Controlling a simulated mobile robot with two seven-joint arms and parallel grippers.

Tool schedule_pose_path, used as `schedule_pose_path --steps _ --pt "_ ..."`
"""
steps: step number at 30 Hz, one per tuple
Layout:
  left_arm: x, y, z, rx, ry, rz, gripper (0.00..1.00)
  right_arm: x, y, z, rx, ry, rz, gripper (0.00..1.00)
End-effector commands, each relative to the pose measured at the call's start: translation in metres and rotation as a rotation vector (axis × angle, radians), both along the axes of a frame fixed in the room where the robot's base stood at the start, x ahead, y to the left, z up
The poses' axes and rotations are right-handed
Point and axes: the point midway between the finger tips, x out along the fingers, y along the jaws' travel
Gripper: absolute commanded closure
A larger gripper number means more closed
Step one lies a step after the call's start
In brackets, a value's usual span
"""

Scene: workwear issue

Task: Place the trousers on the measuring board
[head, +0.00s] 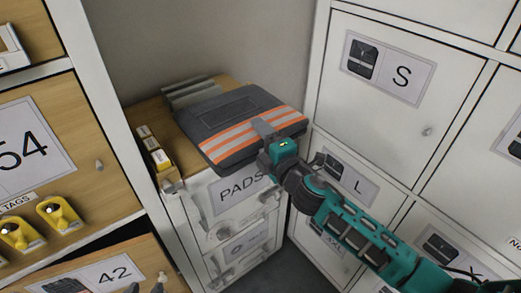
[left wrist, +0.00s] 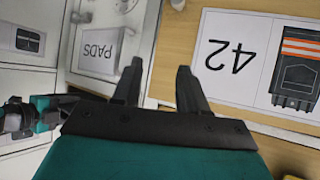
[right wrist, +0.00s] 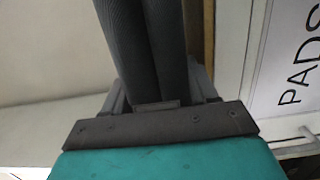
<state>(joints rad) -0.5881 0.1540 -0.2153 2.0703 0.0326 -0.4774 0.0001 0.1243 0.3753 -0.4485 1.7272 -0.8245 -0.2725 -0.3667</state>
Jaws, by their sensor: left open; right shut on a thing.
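The folded dark grey trousers (head: 232,117), with orange and pale stripes, lie roughly flat over the wooden top of the PADS cabinet. I cannot tell whether they rest on it or hover just above. My right gripper (head: 266,133) is shut on their front edge; in the right wrist view the dark cloth (right wrist: 150,50) runs between its fingers. My left gripper (left wrist: 158,85) is open and empty, in front of the 42 drawer; its fingertips (head: 146,288) show at the bottom of the head view. I cannot clearly make out a measuring board; the trousers may cover it.
A grey ribbed object (head: 190,92) lies behind the trousers. A narrow box of small items (head: 153,148) stands at the cabinet's left edge. White lockers (head: 400,115) rise close on the right. Wooden drawers (head: 45,140) with yellow tag holders (head: 58,215) stand left.

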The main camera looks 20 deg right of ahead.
Motion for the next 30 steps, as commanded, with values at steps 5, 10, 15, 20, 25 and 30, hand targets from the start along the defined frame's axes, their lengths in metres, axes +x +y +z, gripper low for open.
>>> schedule_pose_path --steps 5,10,15,20,25,30 --pt "0.0 0.0 -0.018 0.0 -0.001 -0.001 0.57 0.0 0.0 -0.027 0.003 -0.003 0.0 1.0" --pt "-0.001 0.0 -0.018 0.0 0.003 -0.001 0.57 0.001 0.0 -0.026 0.002 -0.006 0.001 1.0" --pt "-0.001 0.0 -0.02 0.0 0.003 -0.001 0.57 0.0 0.0 -0.028 0.002 -0.006 0.001 1.0" --pt "-0.002 0.0 -0.022 0.0 0.006 0.0 0.57 0.0 0.0 -0.032 0.001 0.001 0.0 0.35" --pt "-0.003 0.0 -0.022 -0.002 0.008 0.001 0.57 0.0 0.0 -0.032 0.001 0.001 0.0 0.18" --pt "-0.003 -0.001 -0.022 -0.006 0.008 0.004 0.57 0.0 0.0 -0.032 0.001 0.002 0.0 0.17"
